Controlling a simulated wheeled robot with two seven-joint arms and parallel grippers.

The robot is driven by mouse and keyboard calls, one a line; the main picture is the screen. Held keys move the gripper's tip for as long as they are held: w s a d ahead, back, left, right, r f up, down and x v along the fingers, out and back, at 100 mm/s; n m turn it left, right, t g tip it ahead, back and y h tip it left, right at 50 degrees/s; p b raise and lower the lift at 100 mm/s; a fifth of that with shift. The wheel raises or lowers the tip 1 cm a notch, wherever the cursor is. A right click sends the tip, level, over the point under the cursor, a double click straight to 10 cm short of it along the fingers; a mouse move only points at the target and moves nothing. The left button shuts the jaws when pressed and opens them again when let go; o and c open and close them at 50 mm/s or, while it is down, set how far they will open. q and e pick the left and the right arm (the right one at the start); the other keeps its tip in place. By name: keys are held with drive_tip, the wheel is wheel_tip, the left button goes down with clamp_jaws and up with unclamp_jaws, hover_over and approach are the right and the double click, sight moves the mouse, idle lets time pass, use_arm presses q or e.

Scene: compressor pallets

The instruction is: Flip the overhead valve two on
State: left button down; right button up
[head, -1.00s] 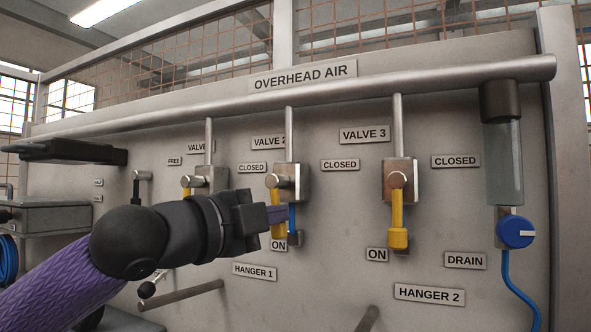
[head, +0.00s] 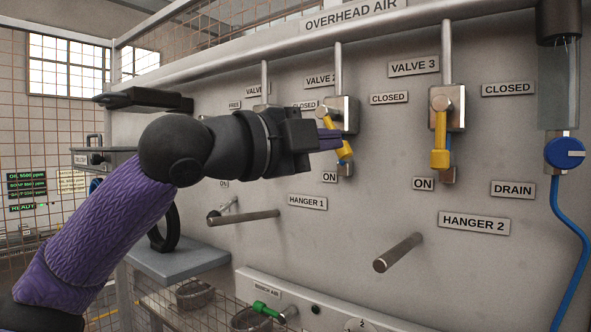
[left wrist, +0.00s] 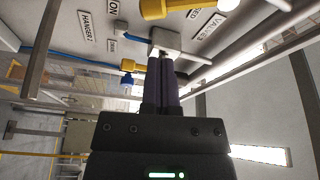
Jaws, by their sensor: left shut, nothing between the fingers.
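Valve 2 (head: 350,112) is a metal block on a vertical pipe, below the VALVE 2 label (head: 320,80). Its yellow handle (head: 345,151) points mostly downward, its lower end tilted right. The ON label (head: 330,177) is just below left. My left gripper (head: 330,140) is shut and empty, its purple fingers at the handle's left side and overlapping its middle; I cannot tell if they touch. In the left wrist view, the shut fingers (left wrist: 161,80) point at a valve block (left wrist: 180,42), with a yellow handle end (left wrist: 130,65) beside them. My right gripper is not in view.
Valve 3's yellow handle (head: 439,158) hangs straight down to the right. Hanger pegs (head: 398,252) and (head: 243,218) stick out from the panel below. A blue drain knob (head: 565,153) is far right. The overhead pipe (head: 420,32) runs above.

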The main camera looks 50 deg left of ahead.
use_arm(q)
drive_tip(key=s+b, duration=0.1)
drive_tip(key=s, duration=0.1)
drive_tip(key=s+a, duration=0.1)
drive_tip(key=s, duration=0.2)
drive_tip(key=shift+s+a+b, duration=0.1)
drive_tip(key=shift+s+b, duration=0.05)
drive_tip(key=shift+b, duration=0.25)
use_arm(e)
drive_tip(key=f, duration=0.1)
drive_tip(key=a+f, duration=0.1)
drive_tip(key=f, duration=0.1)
